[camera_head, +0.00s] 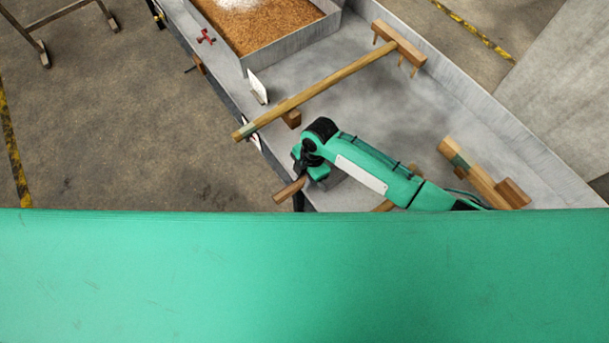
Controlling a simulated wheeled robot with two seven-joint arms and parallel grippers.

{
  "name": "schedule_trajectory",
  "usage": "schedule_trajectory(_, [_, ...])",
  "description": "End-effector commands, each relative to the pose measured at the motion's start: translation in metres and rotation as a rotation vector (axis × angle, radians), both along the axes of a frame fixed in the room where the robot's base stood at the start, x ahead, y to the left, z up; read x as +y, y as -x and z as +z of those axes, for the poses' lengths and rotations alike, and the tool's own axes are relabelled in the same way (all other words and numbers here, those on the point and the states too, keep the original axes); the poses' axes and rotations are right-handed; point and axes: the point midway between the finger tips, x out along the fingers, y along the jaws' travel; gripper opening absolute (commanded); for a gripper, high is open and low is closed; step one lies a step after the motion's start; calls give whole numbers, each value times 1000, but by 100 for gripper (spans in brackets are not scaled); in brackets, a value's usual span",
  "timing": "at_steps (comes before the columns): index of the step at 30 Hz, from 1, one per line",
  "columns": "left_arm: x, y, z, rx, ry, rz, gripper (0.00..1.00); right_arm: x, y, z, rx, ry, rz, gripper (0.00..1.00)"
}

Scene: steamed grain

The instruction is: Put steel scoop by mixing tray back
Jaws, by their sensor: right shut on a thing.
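My right gripper (300,187) is at the near left edge of the grey table, its arm coming in from the right. It is shut on a brown wooden handle (288,190) that sticks out past the table edge. This looks like the scoop's handle; no steel bowl can be made out, as my arm and the green body in front hide that area. The mixing tray (291,52) is at the top of the view, holding brown grain (262,28) with a white heap. My left gripper is not in view.
A long wooden rake (330,80) lies across the table between the tray and my right arm. A wooden tool (475,176) lies at the right. White cards (257,87) stand at the left edge. Bare table (450,110) shows right of the rake.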

Motion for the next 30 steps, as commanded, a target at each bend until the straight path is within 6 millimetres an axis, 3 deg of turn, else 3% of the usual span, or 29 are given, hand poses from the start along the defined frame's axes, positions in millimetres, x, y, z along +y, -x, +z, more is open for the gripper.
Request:
schedule_trajectory(8, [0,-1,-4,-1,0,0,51,0,0,-6,-1,-1,0,0])
schedule_trajectory(9, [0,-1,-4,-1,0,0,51,0,0,-6,-1,-1,0,27])
schedule_trajectory(13, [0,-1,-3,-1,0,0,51,0,0,-5,-1,-1,0,51])
schedule_trajectory(23, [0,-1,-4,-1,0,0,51,0,0,-4,0,0,0,51])
schedule_trajectory(30, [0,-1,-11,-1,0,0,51,-7,-6,28,-5,-1,1,51])
